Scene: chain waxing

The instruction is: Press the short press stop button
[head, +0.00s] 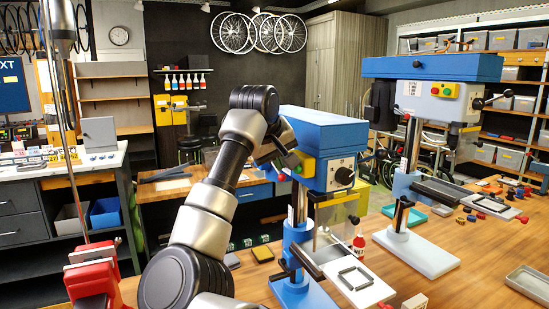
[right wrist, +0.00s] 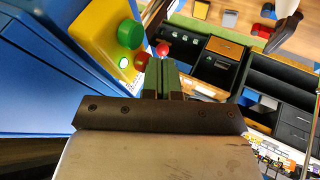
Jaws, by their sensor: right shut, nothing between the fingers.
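The short press (head: 322,135) is the blue machine in the middle of the head view, on the wooden bench. Its yellow button panel (head: 306,167) is partly hidden by my right arm. In the right wrist view the yellow panel (right wrist: 95,35) fills the upper left. My right gripper (right wrist: 162,75) is shut and empty, close to the panel. Whether it touches the red button cannot be told. My left gripper is out of view.
A taller blue press (head: 430,67) with its own yellow button box (head: 445,89) stands at the right. A red vise (head: 92,275) is at lower left.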

